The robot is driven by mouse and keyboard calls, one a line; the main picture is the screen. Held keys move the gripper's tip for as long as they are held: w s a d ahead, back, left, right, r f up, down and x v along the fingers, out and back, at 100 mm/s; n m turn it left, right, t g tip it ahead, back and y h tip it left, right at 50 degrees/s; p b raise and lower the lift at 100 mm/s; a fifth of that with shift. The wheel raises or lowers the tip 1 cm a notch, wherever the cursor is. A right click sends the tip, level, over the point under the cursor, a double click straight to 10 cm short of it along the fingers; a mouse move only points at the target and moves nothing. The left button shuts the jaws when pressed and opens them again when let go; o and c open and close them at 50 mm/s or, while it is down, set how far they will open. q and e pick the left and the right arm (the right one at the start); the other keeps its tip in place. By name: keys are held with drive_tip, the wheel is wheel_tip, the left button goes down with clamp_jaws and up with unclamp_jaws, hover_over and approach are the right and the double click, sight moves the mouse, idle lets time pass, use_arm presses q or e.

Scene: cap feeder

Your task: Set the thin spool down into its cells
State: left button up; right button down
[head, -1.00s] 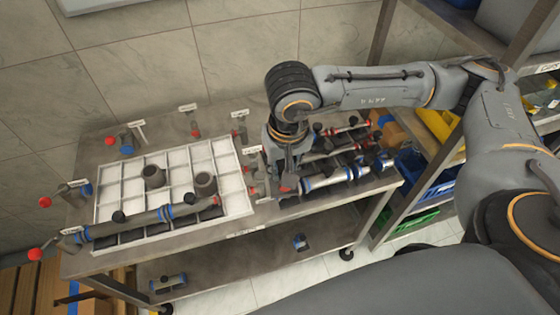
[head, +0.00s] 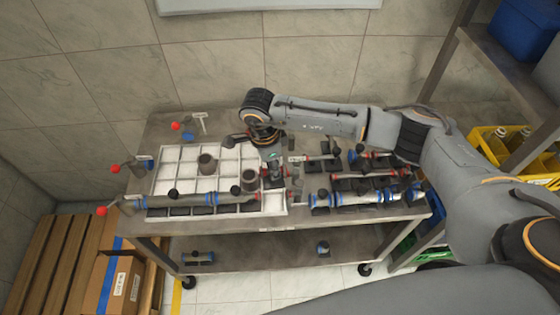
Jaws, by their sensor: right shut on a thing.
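My right gripper (head: 272,172) points down at the right edge of the white-celled tray (head: 166,153). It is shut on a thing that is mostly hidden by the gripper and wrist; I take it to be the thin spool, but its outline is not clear. A dark rounded piece (head: 230,141) shows just left of the wrist, and I cannot tell whether it belongs to the held thing. My left gripper is out of view.
Red-knobbed fittings (head: 114,168) line the table's left edge. A yellow crate (head: 490,147) is on the right shelf.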

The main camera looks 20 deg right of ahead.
drive_tip(key=shift+w+f+m, duration=0.1)
drive_tip(key=shift+f+m, duration=0.05)
drive_tip(key=shift+m, duration=0.25)
drive_tip(key=shift+f, duration=0.35)
drive_tip(key=shift+f+b, duration=0.6)
drive_tip(key=shift+f, duration=0.3)
wheel_tip(320, 180, down, 10)
drive_tip(key=b, duration=0.7)
drive_tip(key=shift+r, duration=0.2)
drive_tip(key=shift+f+b, duration=0.6)
drive_tip(key=shift+b, duration=0.05)
drive_tip(key=c, duration=1)
unclamp_jaws()
drive_tip(key=shift+r, duration=0.15)
